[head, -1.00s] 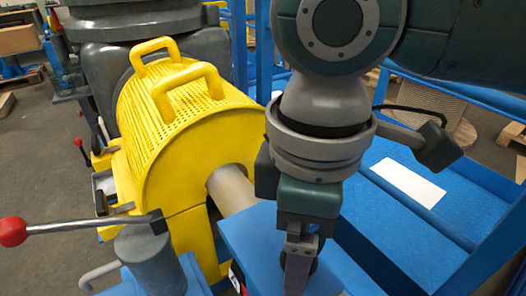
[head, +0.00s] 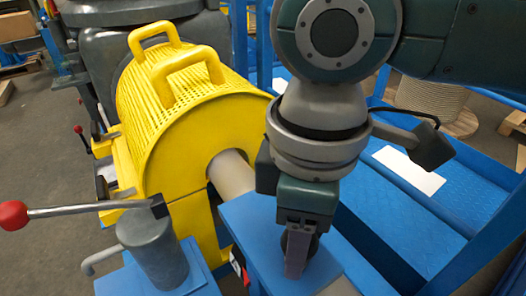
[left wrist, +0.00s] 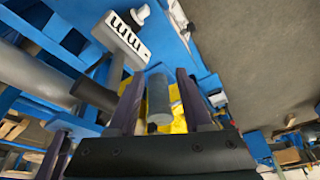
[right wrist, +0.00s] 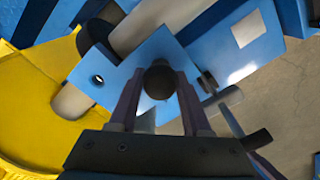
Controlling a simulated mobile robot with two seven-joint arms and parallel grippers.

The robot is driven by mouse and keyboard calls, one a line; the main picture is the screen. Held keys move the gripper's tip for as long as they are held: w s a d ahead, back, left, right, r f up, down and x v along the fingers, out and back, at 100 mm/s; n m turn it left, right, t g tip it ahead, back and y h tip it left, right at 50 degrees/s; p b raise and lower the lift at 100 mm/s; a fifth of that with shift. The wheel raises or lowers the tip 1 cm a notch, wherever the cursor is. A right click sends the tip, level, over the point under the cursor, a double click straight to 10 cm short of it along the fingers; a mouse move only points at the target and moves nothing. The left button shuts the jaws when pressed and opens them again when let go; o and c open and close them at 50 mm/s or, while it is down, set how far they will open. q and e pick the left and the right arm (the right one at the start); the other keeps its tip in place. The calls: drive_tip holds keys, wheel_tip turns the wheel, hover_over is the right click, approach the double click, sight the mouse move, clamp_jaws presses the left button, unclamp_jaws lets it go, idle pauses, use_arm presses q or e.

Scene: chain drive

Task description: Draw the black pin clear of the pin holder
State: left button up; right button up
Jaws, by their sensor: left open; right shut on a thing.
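My right gripper (head: 296,262) is shut on the black pin (right wrist: 160,82), whose dark round head sits between the fingers in the right wrist view. In the head view the gripper points down over a blue block (head: 252,226), and a dark round part shows beside the finger. The pin's shaft is hidden under its head, so I cannot tell how deep it sits. I cannot make out the pin holder for certain. My left gripper (left wrist: 158,88) is open, with a grey cylinder (left wrist: 158,100) in line between its fingers; I cannot tell whether they touch.
A yellow perforated guard (head: 205,130) with two handles stands left of the right gripper, a grey shaft (head: 231,172) coming out of it. A grey post (head: 155,255) carries a lever with a red knob (head: 12,215). Blue frame beams (head: 430,215) lie to the right.

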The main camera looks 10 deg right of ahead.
clamp_jaws()
drive_tip(key=shift+r, duration=0.1)
drive_tip(key=shift+r+p, duration=2.3)
drive_tip(key=shift+p, duration=0.55)
drive_tip(key=shift+r+p, duration=2.85)
drive_tip(key=shift+p, duration=0.6)
wheel_tip(320, 180, up, 3)
drive_tip(key=p, duration=0.3)
drive_tip(key=shift+f, duration=0.15)
